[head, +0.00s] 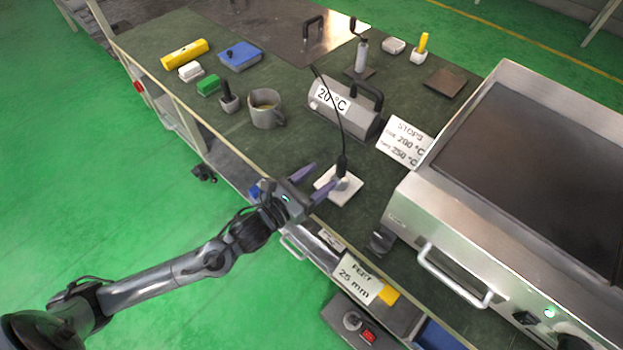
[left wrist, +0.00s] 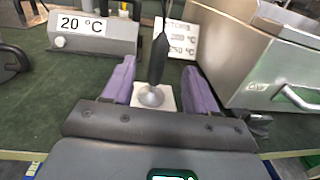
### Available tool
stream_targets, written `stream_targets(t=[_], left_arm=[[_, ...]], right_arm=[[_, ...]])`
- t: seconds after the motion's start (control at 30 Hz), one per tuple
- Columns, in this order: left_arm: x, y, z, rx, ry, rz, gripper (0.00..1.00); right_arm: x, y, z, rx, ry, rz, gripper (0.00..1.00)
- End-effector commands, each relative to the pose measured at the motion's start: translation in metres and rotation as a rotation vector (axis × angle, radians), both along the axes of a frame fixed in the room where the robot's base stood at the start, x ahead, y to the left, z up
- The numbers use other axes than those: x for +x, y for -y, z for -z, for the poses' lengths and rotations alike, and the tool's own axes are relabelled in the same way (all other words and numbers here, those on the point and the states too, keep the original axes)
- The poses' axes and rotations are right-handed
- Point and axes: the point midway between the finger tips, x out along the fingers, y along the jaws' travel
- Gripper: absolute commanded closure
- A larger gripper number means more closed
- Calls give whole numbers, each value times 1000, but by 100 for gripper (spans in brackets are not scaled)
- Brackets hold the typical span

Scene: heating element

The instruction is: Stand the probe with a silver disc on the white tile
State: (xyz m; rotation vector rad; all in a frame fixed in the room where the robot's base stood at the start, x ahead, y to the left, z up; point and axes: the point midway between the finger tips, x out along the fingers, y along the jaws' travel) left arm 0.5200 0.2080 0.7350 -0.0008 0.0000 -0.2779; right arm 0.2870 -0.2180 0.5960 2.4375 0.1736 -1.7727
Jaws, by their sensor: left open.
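The probe (head: 342,166) has a black handle, a cable and a silver disc at its foot. It stands upright, disc down, on the white tile (head: 351,192) near the bench's front edge. In the left wrist view the black handle (left wrist: 158,62) rises above the silver disc (left wrist: 152,97), with the white tile (left wrist: 169,103) under it. My left gripper (head: 319,177) is open at the tile's near side. Its purple fingers appear on either side of the probe in the wrist view, with gaps to the handle. My right gripper is not in view.
A steel appliance (head: 440,210) with a handle stands to the right. A "20 °C" block (head: 340,108) and a "STOPS" card (head: 405,140) stand behind the tile. A mug (head: 265,110) is further left. Another upright tool (head: 361,55) stands at the back.

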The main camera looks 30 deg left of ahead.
Motion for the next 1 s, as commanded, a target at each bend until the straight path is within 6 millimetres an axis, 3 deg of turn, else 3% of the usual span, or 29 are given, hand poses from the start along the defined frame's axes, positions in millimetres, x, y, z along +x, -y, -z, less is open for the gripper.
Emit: stream_targets(t=[0.27,0.47,0.77,1.0], left_arm=[[-16,-4,1,-15,-10,-2,42],[-24,-2,16,-233,-158,-51,42],[-67,0,69,-1061,-635,-394,42],[-130,-3,109,-1786,-852,-931,42]], right_arm=[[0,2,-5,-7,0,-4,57],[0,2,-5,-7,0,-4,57],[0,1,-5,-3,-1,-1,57],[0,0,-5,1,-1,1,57]])
